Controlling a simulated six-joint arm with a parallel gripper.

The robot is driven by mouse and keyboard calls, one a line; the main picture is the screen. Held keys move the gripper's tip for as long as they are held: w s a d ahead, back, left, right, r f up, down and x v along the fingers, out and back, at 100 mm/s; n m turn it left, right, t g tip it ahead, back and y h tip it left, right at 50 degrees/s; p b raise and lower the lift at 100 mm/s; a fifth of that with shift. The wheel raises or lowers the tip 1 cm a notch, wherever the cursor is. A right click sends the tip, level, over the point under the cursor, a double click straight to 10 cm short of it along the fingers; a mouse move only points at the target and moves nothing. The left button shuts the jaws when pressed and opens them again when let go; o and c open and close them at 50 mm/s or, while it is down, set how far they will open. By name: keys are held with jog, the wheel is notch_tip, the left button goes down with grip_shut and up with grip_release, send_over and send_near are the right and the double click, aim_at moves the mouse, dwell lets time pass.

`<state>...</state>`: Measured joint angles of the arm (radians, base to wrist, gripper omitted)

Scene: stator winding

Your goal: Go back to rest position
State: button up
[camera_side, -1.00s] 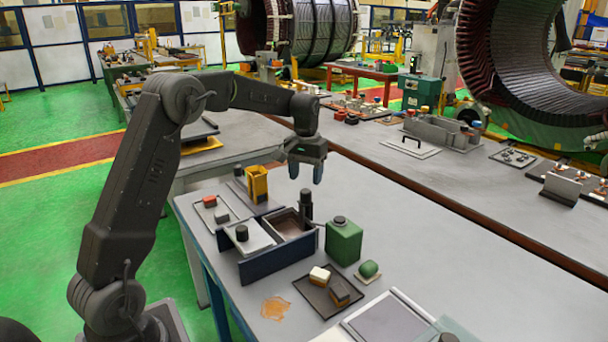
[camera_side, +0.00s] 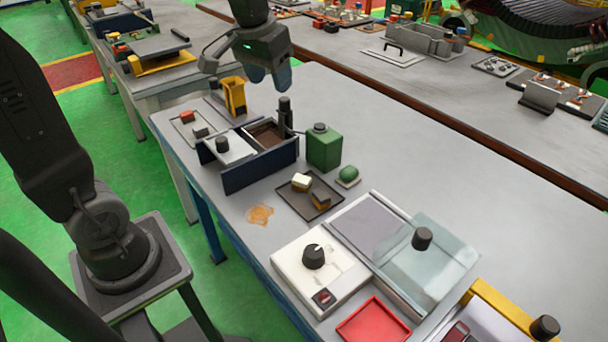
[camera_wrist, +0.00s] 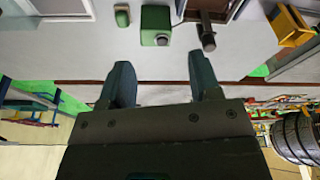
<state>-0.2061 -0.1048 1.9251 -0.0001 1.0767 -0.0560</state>
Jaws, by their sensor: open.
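My gripper (camera_side: 269,80) hangs in the air above the far part of the grey workbench (camera_side: 360,170), with its fingers pointing down. It is above and behind the dark blue box (camera_side: 262,166). In the wrist view my gripper (camera_wrist: 163,82) shows two fingers apart with nothing between them. It touches nothing that I can see.
Nearer are a dark tray (camera_side: 323,208) with small blocks, a white unit with a knob (camera_side: 313,256) and a red tray (camera_side: 373,322).

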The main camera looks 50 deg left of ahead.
jog(key=s+d+f+m+t, duration=0.1)
jog(key=s+d, duration=0.2)
jog(key=s, duration=0.4)
jog(key=s+d+f+m+t, duration=0.1)
jog(key=s+d, duration=0.3)
jog(key=s, duration=0.4)
jog(key=shift+s+d+f+m+t+h, duration=0.2)
jog(key=shift+f+m+t+h, duration=0.15)
jog(key=shift+f+m, duration=0.2)
